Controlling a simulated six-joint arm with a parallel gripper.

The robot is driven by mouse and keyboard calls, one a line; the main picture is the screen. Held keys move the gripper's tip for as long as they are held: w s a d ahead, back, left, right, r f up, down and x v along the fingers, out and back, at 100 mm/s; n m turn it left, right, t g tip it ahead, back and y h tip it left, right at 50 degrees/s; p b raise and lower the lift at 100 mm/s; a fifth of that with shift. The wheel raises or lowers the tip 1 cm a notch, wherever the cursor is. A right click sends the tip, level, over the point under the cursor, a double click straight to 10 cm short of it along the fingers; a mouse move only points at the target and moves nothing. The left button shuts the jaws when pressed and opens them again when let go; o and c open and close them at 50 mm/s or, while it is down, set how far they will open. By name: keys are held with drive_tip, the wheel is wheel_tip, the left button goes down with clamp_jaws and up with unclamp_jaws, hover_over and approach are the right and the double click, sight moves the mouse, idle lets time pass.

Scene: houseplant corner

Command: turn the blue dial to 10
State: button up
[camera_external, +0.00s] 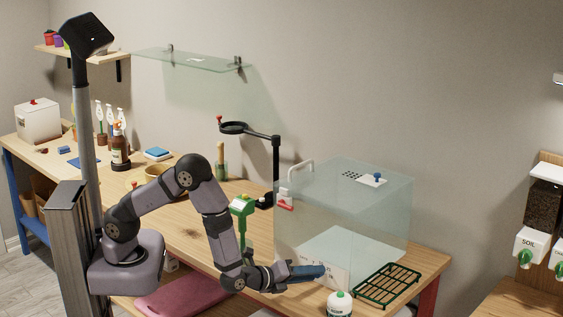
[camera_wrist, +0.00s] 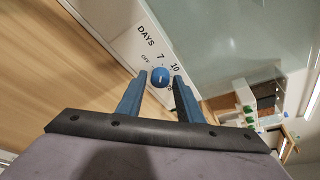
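The blue dial (camera_wrist: 161,77) sits on a white panel (camera_wrist: 121,37) printed DAYS, OFF, 7 and 10; a further mark is partly hidden by a finger. My gripper (camera_wrist: 160,74) is open, with one blue fingertip on each side of the dial and a small gap on both sides. Which mark the dial points to is too small to tell. In the external view, my gripper (camera_external: 318,270) is low at the front of the clear glass case (camera_external: 345,215), beside the white panel; the dial is hidden there.
A green-capped white bottle (camera_external: 339,304) and a dark green wire rack (camera_external: 388,286) stand close to my gripper on the wooden table. A pink mat (camera_external: 185,292) lies below my arm. A black stand (camera_external: 276,170) rises behind.

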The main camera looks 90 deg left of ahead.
clamp_jaws()
drive_tip(key=shift+m, duration=0.3)
drive_tip(key=m+g, duration=0.1)
drive_tip(key=m+g+y, duration=0.1)
drive_tip(key=m, duration=0.1)
drive_tip(key=shift+w+d+r+p, duration=0.2)
drive_tip(key=shift+p, duration=0.15)
drive_tip(key=m+g+y+p, duration=0.1)
drive_tip(key=m, duration=0.2)
drive_tip(key=shift+w+d+y, duration=0.1)
drive_tip(key=shift+y, duration=0.2)
drive_tip(key=shift+g, duration=0.3)
drive_tip(key=shift+o, duration=1.9)
unclamp_jaws()
